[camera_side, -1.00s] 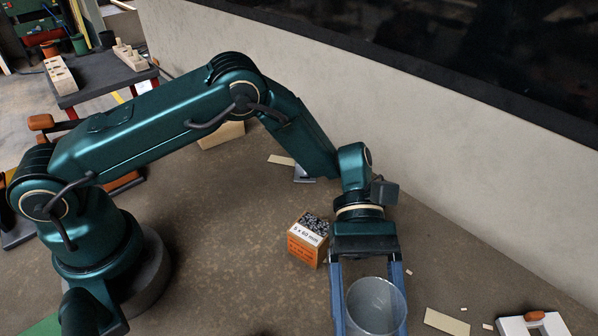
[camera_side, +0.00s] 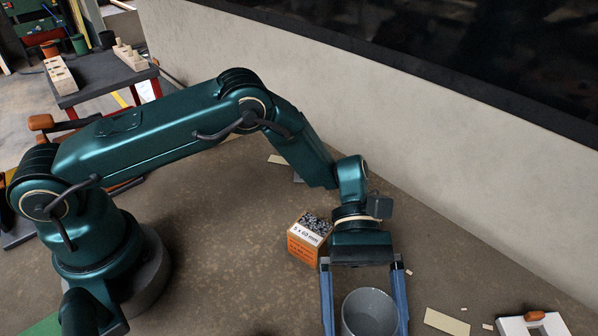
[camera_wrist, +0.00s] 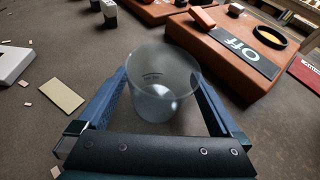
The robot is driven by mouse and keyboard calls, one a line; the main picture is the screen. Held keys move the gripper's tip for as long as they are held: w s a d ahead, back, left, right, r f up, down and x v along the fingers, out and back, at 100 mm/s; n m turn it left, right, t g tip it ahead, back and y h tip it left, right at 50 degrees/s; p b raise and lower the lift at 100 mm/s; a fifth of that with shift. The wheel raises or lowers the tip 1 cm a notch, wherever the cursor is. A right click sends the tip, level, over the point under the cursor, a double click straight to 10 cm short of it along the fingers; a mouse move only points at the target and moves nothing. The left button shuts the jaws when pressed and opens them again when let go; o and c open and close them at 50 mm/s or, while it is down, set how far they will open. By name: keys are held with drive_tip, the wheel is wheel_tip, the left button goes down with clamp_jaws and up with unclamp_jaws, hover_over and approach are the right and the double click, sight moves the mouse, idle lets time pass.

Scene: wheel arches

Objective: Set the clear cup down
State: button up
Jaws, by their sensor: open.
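The clear cup (camera_side: 369,313) stands upright at the bottom of the side view, between the two blue fingers of my gripper (camera_side: 364,316). In the wrist view the clear cup (camera_wrist: 163,88) sits between the fingers of my gripper (camera_wrist: 160,85). The fingers are open, with a gap seen beside the cup on the left; the right finger is close to the cup's wall, and I cannot tell if they touch. The cup looks empty and appears to rest on the brown worktop (camera_side: 230,215), though its base is partly hidden.
An orange box of screws (camera_side: 309,238) stands just left of my gripper. A wooden strip (camera_side: 446,321) and a white part with an orange handle (camera_side: 535,324) lie to the right. An orange-brown block with an "OFF" plate (camera_wrist: 245,52) stands beyond the cup in the wrist view.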

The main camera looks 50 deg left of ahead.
drive_tip(key=v, duration=1.1)
drive_tip(key=shift+w+a+r, duration=0.1)
drive_tip(key=shift+a+r, duration=0.05)
drive_tip(key=shift+a, duration=0.1)
drive_tip(key=shift+w+a+r+t, duration=0.15)
drive_tip(key=shift+r+t, duration=0.15)
drive_tip(key=shift+r, duration=0.05)
drive_tip(key=s+a+r+m+t+y, duration=0.3)
drive_tip(key=a+r+m+t+y, duration=0.3)
drive_tip(key=r, duration=0.4)
drive_tip(key=s+a+m+t+y, duration=0.4)
drive_tip(key=s+a+t, duration=0.4)
drive_tip(key=a, duration=0.3)
drive_tip(key=shift+s+a+r, duration=0.15)
drive_tip(key=shift+s+a, duration=0.1)
drive_tip(key=shift+s, duration=0.35)
